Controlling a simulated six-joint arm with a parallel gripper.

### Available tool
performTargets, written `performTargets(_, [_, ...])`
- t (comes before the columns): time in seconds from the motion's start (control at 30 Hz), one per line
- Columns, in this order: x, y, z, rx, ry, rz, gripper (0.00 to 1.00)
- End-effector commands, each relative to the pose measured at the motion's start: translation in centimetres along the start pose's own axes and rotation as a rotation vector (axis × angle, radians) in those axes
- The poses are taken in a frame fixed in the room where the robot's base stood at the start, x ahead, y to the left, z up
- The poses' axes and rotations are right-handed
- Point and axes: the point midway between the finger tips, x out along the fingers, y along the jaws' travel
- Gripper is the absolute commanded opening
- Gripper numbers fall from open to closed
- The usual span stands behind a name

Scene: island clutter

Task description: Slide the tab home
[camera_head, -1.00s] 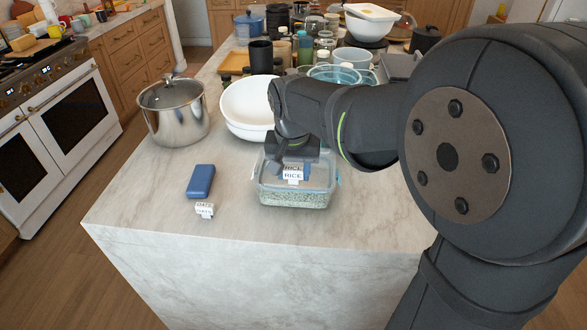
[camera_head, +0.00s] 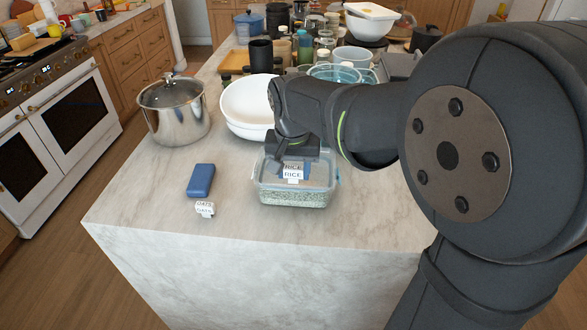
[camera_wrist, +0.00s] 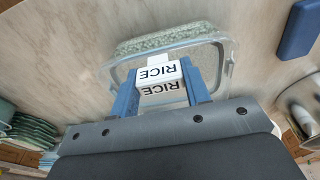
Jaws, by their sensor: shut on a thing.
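A white tab lettered RICE (camera_head: 292,174) is at the top of a clear food container (camera_head: 293,199) with pale green-grey grains inside. My gripper (camera_head: 291,160) is over the container, pointing down. In the wrist view, its two blue fingers close on the sides of the RICE tab (camera_wrist: 160,78). The lettering shows on two faces of the tab. Another small white tab, lettered OATS (camera_head: 204,209), lies on the counter left of the container. My gripper partly hides the container's back edge, and I cannot tell how far the tab is seated.
A blue box (camera_head: 201,180) lies left of the container. A steel pot (camera_head: 176,112) and white bowls (camera_head: 248,103) stand behind. Jars and glass bowls (camera_head: 335,75) crowd the back. The marble counter (camera_head: 150,205) is clear at front left.

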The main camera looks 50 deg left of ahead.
Motion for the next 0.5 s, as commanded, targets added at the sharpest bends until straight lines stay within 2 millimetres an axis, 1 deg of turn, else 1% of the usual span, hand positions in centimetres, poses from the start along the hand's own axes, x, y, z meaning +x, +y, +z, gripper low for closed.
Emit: performTargets(0.5, [0.91, -0.02, 0.10, 0.000, 0.000, 0.000, 0.21])
